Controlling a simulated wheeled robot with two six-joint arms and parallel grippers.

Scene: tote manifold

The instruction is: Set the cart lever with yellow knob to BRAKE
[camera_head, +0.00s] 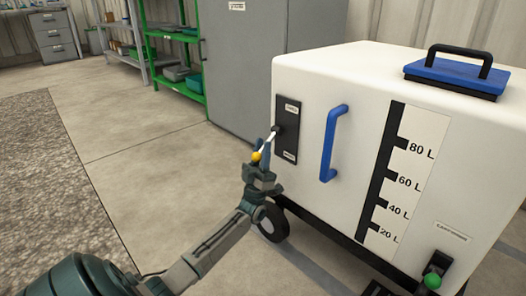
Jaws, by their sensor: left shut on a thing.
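The cart lever is a pale rod with a yellow knob (256,156), pivoting on a dark plate (286,130) on the white cart's (300,75) near face. The plate has a small label at its top and another at its bottom, too small to read. The lever slants down and to the left from its pivot. My left gripper (262,165) is at the knob end of the lever, its fingers shut on it and partly hiding it. My right gripper is not in view.
A blue handle (332,143) stands out from the cart right of the plate. A second lever with a green knob (432,281) is at the lower right. A black wheel (273,223) is below my left gripper. Open floor (130,130) lies to the left.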

